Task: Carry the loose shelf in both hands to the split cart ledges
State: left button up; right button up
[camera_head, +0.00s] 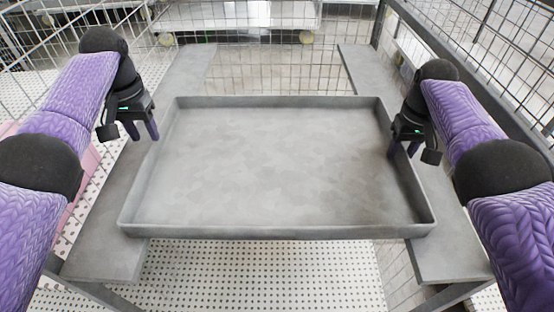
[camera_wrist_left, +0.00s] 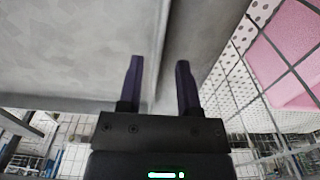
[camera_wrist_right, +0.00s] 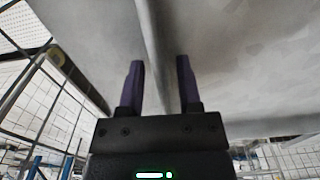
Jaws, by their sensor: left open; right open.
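The loose shelf (camera_head: 270,165) is a grey shallow tray with raised rims. It rests across the two split cart ledges, the left ledge (camera_head: 105,245) and the right ledge (camera_head: 450,245). My left gripper (camera_head: 143,132) is open at the shelf's left rim. In the left wrist view, its fingers (camera_wrist_left: 160,85) stand on either side of that rim (camera_wrist_left: 165,50). My right gripper (camera_head: 402,150) is open at the right rim. In the right wrist view, its fingers (camera_wrist_right: 158,85) straddle the rim (camera_wrist_right: 150,35). Whether the fingers touch the rims cannot be told.
Wire mesh walls (camera_head: 290,65) enclose the cart at the back and sides. A perforated white floor (camera_head: 260,280) shows below the gap between the ledges. A pink panel (camera_wrist_left: 290,55) lies outside the mesh on the left. Bare ledge extends behind the shelf.

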jog(key=shift+r, duration=0.4)
pick_arm(q)
notch_tip(320, 180, up, 7)
jog(key=shift+r, duration=0.2)
pick_arm(e)
notch_tip(320, 180, up, 11)
jog(key=shift+r, duration=0.15)
jog(key=shift+s, duration=0.1)
